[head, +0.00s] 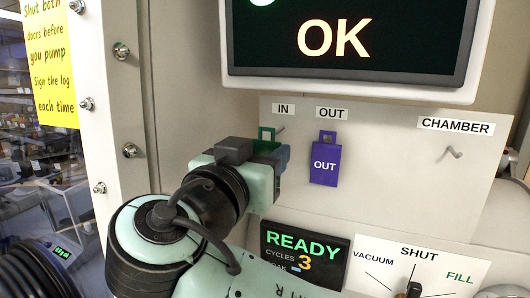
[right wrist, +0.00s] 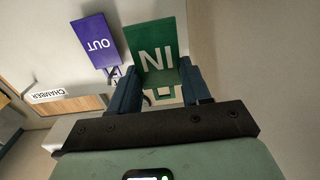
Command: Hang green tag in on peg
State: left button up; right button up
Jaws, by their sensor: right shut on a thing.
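The green IN tag (right wrist: 160,58) is held between the fingers of my right gripper (head: 267,153), which also shows in the right wrist view (right wrist: 163,88). In the head view only the tag's green top loop (head: 262,131) shows above the fingers; the gripper hides the rest. The loop is at the peg (head: 280,130) under the IN label (head: 283,109). The peg tip sticks out to the right of the loop. I cannot tell whether the peg passes through the loop. My left gripper is not in view.
The purple OUT tag (head: 325,165) hangs under the OUT label, close right of my gripper. A bare peg (head: 453,152) is under the CHAMBER label. An OK screen (head: 345,45) is above, a READY display (head: 300,252) and a valve dial (head: 415,270) below.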

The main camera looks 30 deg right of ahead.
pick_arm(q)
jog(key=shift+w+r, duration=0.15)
pick_arm(e)
jog(key=shift+v, duration=2.4)
